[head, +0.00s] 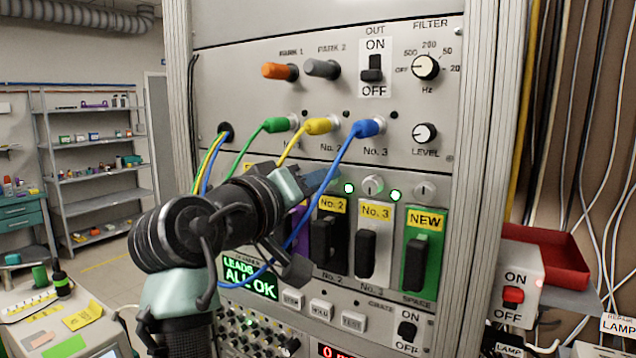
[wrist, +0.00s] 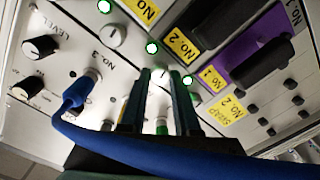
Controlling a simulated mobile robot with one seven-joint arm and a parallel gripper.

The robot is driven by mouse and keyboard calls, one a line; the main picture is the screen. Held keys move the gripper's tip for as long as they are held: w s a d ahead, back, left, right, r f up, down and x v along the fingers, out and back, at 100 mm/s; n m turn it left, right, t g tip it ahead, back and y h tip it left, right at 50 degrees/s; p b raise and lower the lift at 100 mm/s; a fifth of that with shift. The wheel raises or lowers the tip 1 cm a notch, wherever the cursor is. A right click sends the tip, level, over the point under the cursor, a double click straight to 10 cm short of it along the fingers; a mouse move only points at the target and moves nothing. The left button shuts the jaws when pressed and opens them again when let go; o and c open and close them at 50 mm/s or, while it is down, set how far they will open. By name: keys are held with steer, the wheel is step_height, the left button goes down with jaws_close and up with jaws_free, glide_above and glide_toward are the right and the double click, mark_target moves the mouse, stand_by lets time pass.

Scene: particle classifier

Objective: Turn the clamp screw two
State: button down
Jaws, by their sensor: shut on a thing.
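My gripper (head: 322,180) reaches in from the left to the panel above the No. 2 module (head: 324,243). In the wrist view its two fingers (wrist: 163,78) stand on either side of clamp screw two, between two green lights. The fingers are shut on the screw and hide most of it; its turn angle cannot be told. In the head view the gripper hides this screw. Clamp screw three (head: 373,185) is free, above the No. 3 module (head: 366,253). Another screw (head: 425,190) sits above the green NEW module (head: 420,253).
A blue cable (head: 328,178) hangs from the No. 3 plug (head: 367,128) past my gripper; it crosses close to the wrist view (wrist: 150,148). Yellow (head: 320,126) and green (head: 274,125) plugs sit beside it. A display (head: 250,275) reads "LEADS ALL OK". A red tray (head: 548,255) is at right.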

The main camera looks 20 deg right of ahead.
steer(key=c, duration=0.6)
jaws_free()
steer(key=b+v, duration=0.4)
steer(key=v, duration=0.9)
steer(key=shift+w+f, duration=0.1)
steer(key=s+a+r+n+t+y, duration=0.1)
steer(key=s+a+r+t+y, duration=0.1)
steer(key=s+t+y, duration=0.2)
steer(key=s+a+r+t+y, duration=0.3)
steer(key=s+t+y, duration=0.1)
steer(key=t+y, duration=0.1)
steer(key=s+a+r+n+t+y, duration=0.1)
steer(key=s+a+r+t+y, duration=0.2)
steer(key=t, duration=0.4)
steer(key=shift+s+a+r+n+y, duration=0.1)
steer(key=shift+s+n+y, duration=0.2)
steer(key=shift+s+y, duration=0.7)
